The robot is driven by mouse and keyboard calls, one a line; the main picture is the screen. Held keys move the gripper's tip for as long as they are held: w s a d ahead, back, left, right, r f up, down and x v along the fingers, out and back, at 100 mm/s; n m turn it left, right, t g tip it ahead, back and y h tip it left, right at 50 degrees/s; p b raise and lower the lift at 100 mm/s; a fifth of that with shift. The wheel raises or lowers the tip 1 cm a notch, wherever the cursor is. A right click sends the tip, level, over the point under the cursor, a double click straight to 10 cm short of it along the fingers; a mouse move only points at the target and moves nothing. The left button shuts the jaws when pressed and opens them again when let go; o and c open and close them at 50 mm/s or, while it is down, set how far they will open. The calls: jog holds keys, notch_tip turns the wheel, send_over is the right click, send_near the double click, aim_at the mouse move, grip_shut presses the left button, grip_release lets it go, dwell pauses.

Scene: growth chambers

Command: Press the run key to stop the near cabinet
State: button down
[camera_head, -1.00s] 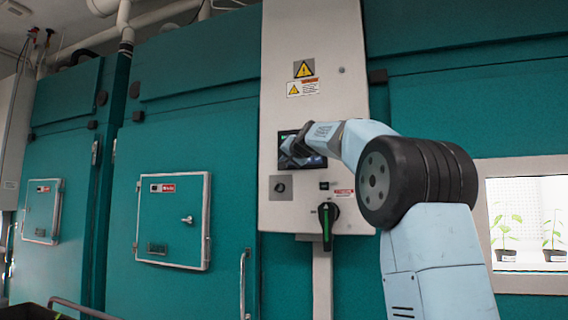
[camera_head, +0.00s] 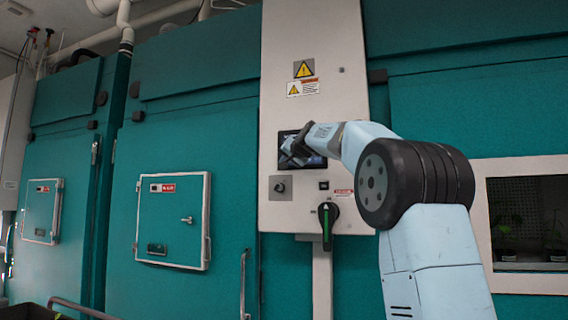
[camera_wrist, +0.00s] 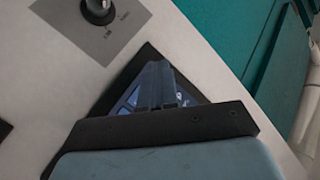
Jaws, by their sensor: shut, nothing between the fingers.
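The near cabinet's white control panel (camera_head: 315,105) carries a small dark touch screen (camera_head: 288,137). My gripper (camera_head: 291,153) is shut and empty, with its fingertips at the screen. In the wrist view the shut fingers (camera_wrist: 160,75) point at the screen (camera_wrist: 128,100) and cover much of it. I cannot tell whether they touch it, and the run key itself cannot be made out. Below the screen are a key switch (camera_head: 280,187) and a black rotary handle with a green mark (camera_head: 327,222). The cabinet's window (camera_head: 528,222) is dark, with dim plants behind it.
Yellow warning labels (camera_head: 304,69) sit above the screen. Teal cabinet doors with small hatches (camera_head: 172,219) stand to the left, with a vertical door handle (camera_head: 244,285) near the panel. A dark tray with a rail (camera_head: 35,312) shows at the lower left.

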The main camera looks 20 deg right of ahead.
jog(key=shift+s, duration=0.1)
jog(key=shift+s+a, duration=0.4)
jog(key=shift+s, duration=0.05)
jog(key=s+a, duration=0.1)
jog(key=s, duration=0.1)
jog(key=s+a, duration=0.2)
dwell(0.6)
jog(key=shift+s+f, duration=0.1)
jog(key=shift+s, duration=0.05)
dwell(0.5)
jog(key=s+f+n+g+h, duration=0.2)
jog(key=s+f+n+g, duration=0.3)
jog(key=s+f, duration=3.8)
jog(key=s+g, duration=0.3)
jog(key=g, duration=0.2)
jog(key=shift+s+f+n+g+h, duration=0.15)
jog(key=shift+f+n+g+h, duration=0.05)
jog(key=shift+n+g+h, duration=0.1)
